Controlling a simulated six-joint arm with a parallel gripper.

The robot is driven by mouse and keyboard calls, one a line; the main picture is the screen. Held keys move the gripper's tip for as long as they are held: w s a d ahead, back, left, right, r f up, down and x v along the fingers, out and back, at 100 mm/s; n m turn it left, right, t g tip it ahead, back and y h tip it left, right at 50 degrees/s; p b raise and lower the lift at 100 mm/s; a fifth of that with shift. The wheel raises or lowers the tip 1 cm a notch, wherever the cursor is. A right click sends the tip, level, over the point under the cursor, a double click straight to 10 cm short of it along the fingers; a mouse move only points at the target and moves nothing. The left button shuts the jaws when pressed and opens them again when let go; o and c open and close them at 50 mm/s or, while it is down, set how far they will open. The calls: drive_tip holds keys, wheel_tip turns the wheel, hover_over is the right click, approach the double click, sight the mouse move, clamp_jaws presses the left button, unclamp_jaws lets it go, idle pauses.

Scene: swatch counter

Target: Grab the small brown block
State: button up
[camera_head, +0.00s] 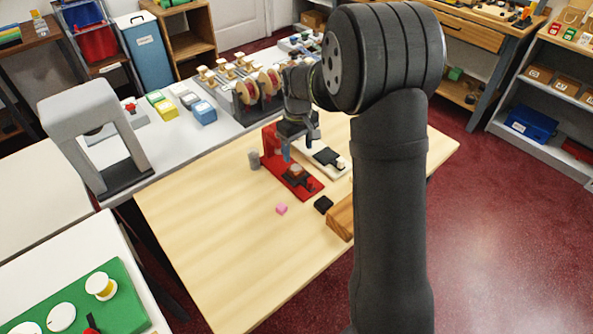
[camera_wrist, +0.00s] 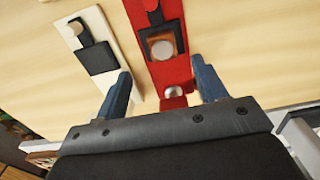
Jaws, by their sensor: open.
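The small brown block (camera_head: 296,169) rests on a black pad on the red board (camera_head: 272,176). In the wrist view the brown block (camera_wrist: 162,47) shows as a brown square framed by the dark pad, ahead of my fingertips. My gripper (camera_head: 299,145) is above the far part of the red board, its blue fingers apart and nothing between them that it grips. In the wrist view my gripper (camera_wrist: 162,85) has its fingers on either side of the red board, with a round silvery knob (camera_wrist: 173,92) showing between them.
A cream board (camera_head: 309,151) with a black pad (camera_head: 326,156) lies beside the red one. A pink block (camera_head: 281,209), a black block (camera_head: 323,204), a grey cylinder (camera_head: 254,160) and a wooden piece (camera_head: 341,217) stand nearby. The table's left and front (camera_head: 215,255) are clear.

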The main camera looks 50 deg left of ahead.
sight(298, 170)
wheel_tip(298, 170, down, 3)
drive_tip(key=shift+f, duration=0.1)
drive_tip(key=shift+s+d+f, duration=0.1)
drive_tip(key=shift+f, duration=1.2)
drive_tip(key=shift+s+d+f, duration=0.1)
drive_tip(key=shift+f, duration=1.2)
drive_tip(key=c, duration=1.1)
drive_tip(key=shift+c, duration=0.3)
drive_tip(key=shift+r, duration=0.1)
